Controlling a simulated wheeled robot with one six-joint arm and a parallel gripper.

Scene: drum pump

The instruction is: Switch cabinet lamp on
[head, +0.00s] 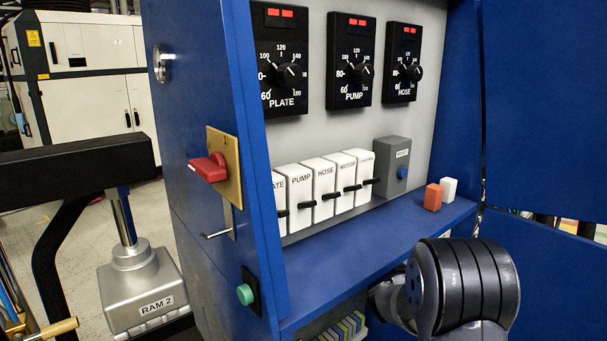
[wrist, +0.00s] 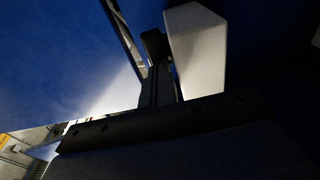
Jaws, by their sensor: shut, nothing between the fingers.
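The blue cabinet (head: 195,130) stands open in the head view, its inside panel lit. I cannot make out a lamp or a switch marked for it. In the head view my arm reaches low at the right, under the front edge of the cabinet shelf (head: 375,250), and my gripper is hidden there. In the wrist view my gripper (wrist: 156,45) shows as dark, shut fingers with nothing held. A pale block (wrist: 197,50) stands just right of the fingertips. I cannot tell whether they touch. The surroundings there are dark.
Three black dials, PLATE (head: 281,60), PUMP (head: 349,60) and HOSE (head: 401,63), sit above a row of white breakers (head: 325,187). A red rotary handle (head: 208,168) and a green button (head: 245,294) are on the side wall. Orange (head: 433,196) and white (head: 449,189) blocks stand on the shelf.

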